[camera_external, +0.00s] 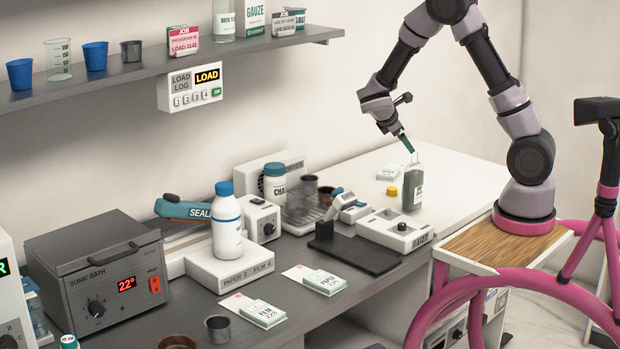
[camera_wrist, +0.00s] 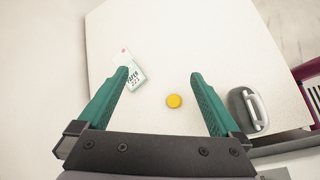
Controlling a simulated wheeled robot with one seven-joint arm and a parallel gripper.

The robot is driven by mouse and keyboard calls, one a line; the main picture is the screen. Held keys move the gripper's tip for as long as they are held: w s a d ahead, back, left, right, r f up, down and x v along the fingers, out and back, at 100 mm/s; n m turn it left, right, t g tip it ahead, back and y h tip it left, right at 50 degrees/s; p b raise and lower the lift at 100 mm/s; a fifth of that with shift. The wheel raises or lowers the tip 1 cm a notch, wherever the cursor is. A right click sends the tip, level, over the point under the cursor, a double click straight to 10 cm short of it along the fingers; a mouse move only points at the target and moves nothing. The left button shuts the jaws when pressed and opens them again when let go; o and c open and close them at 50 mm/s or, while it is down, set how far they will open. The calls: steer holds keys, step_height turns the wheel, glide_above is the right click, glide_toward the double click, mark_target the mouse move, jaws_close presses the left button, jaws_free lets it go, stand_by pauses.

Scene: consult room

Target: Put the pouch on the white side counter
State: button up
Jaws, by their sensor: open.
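A small white-and-green pouch (camera_external: 390,172) lies flat on the white side counter (camera_external: 466,175), towards the wall. In the wrist view, the pouch (camera_wrist: 136,78) shows the print "PAPER 221" and lies beside my left finger, which overlaps its edge in the picture. My gripper (camera_external: 408,145) is above the white counter, pointing down. Two similar pouches, a "FILM" one (camera_external: 262,314) and a "PAPER" one (camera_external: 325,282), lie on cards on the grey bench.
The white counter's far right is clear.

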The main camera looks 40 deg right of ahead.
steer(key=s+a+r+m+t+y, duration=0.3)
steer(key=s+a+r+m+y, duration=0.2)
steer(key=s+r+m, duration=0.3)
steer(key=s+a+r+m+t+y, duration=0.3)
steer(key=s+a+r+m+y, duration=0.3)
steer(key=s+r, duration=0.9)
steer(key=m, duration=0.2)
steer(key=shift+s+a+m, duration=0.2)
steer(key=shift+m, duration=0.1)
